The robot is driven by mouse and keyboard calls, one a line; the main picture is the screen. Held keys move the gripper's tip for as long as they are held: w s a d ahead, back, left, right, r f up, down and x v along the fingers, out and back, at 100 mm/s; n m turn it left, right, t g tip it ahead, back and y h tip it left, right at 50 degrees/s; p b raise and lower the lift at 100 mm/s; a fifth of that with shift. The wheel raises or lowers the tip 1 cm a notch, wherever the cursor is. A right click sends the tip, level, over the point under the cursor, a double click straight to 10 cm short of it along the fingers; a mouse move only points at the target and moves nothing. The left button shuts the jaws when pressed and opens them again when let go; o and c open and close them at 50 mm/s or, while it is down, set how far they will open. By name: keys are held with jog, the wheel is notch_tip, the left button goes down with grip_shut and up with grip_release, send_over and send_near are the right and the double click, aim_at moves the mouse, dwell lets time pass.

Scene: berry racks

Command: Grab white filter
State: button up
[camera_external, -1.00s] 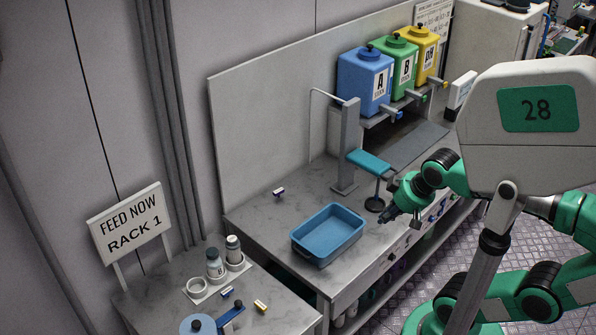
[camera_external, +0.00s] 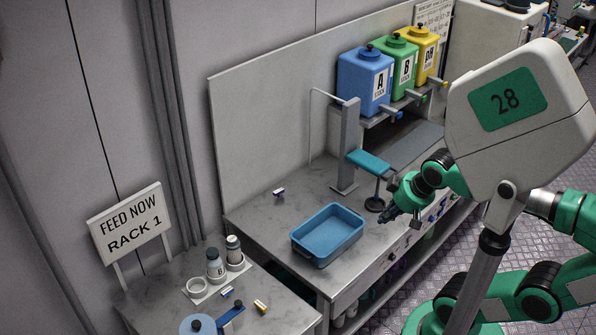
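No piece is plainly an all-white filter at this size. A small white piece with a purple band (camera_external: 279,192) lies on the grey bench near the back panel. A small blue and white piece (camera_external: 227,292) and a yellow and white piece (camera_external: 260,306) lie on the front table. My gripper (camera_external: 384,219) is over the bench's front edge, right of the blue tray and apart from all these pieces. Its dark fingers are too small to tell whether they are open or shut. I see nothing held in it.
A blue tray (camera_external: 304,252) stands on the bench, left of my gripper. A grey stand (camera_external: 346,150) with a teal arm is behind. Blue, green and yellow tanks sit on a shelf. Bench left of the tray is clear.

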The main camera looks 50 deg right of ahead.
jog(key=o, duration=1.5)
jog(key=shift+w, duration=0.1)
jog(key=w+f+n+t+b, duration=0.1)
jog(key=w+f, duration=0.3)
jog(key=w, duration=0.7)
jog(key=w+d+f+n+t+b, duration=0.15)
jog(key=w+f, duration=0.25)
jog(key=w, duration=0.8)
jog(key=w+f+t, duration=0.2)
jog(key=w+f, duration=0.1)
jog(key=w, duration=0.8)
jog(key=w+a+f+n+t+y+b, duration=0.1)
jog(key=w+a+f+n+y+b, duration=0.3)
jog(key=w+f, duration=0.7)
jog(key=shift+w+a+f+t+y+p, duration=0.15)
jog(key=shift+a+f+y, duration=0.5)
jog(key=shift+a+f, duration=1.45)
jog(key=shift+w+a+f+y+p, duration=0.2)
jog(key=shift+a+f+y, duration=0.6)
jog(key=shift+f, duration=2.35)
jog(key=shift+w+a+f+t+y+p, duration=0.15)
jog(key=shift+a+f+y, duration=0.3)
jog(key=shift+a+f, duration=1.75)
